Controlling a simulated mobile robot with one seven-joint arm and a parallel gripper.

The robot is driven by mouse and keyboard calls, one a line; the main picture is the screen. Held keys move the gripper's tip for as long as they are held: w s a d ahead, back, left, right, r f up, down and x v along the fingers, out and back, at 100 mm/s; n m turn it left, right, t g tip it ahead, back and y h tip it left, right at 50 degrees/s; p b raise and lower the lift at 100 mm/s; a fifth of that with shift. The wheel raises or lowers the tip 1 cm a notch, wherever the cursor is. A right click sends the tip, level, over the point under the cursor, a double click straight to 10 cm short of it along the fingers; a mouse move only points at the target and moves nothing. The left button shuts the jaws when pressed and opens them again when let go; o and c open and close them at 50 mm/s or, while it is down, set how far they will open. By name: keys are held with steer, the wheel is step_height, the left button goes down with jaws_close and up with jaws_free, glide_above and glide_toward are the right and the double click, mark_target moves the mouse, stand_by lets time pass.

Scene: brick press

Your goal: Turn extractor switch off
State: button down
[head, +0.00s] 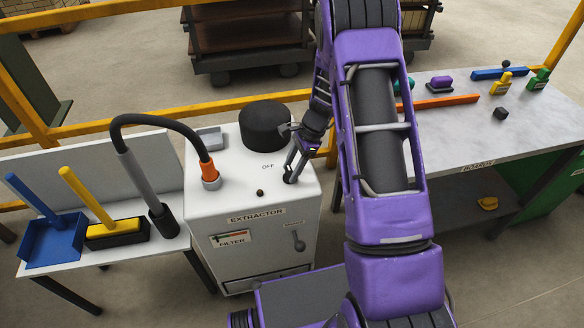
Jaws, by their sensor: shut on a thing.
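The extractor (255,245) is a white cabinet with a large black round drum (264,124) on top. An OFF label (267,167) shows on its top, in front of the drum. My gripper (290,155) is at the right side of the cabinet top, beside the drum and the label. It is shut on the extractor switch, which the fingers hide. I cannot make out the switch's position. A small dark button-like part (260,192) sits near the front edge of the top.
A black hose with an orange collar (208,170) rises from the cabinet. A side table at left holds a blue dustpan (52,240) and a yellow-handled brush (115,228). A grey bench (455,135) with coloured parts stands at right. Yellow rails run behind.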

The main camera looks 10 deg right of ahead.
steer(key=n+g, duration=0.1)
steer(key=n, duration=0.3)
steer(key=shift+w+g, duration=0.15)
steer(key=shift+g, duration=0.25)
steer(key=shift+a+n+g+h+b, duration=0.1)
steer(key=shift+n+g+h+b, duration=0.3)
steer(key=shift+n, duration=1.4)
steer(key=shift+c, duration=1.2)
jaws_free()
steer(key=shift+r+h, duration=0.1)
steer(key=shift+h, duration=0.2)
steer(key=p+v, duration=0.1)
steer(key=v, duration=1.6)
steer(key=shift+w, duration=0.25)
steer(key=shift+r, duration=0.15)
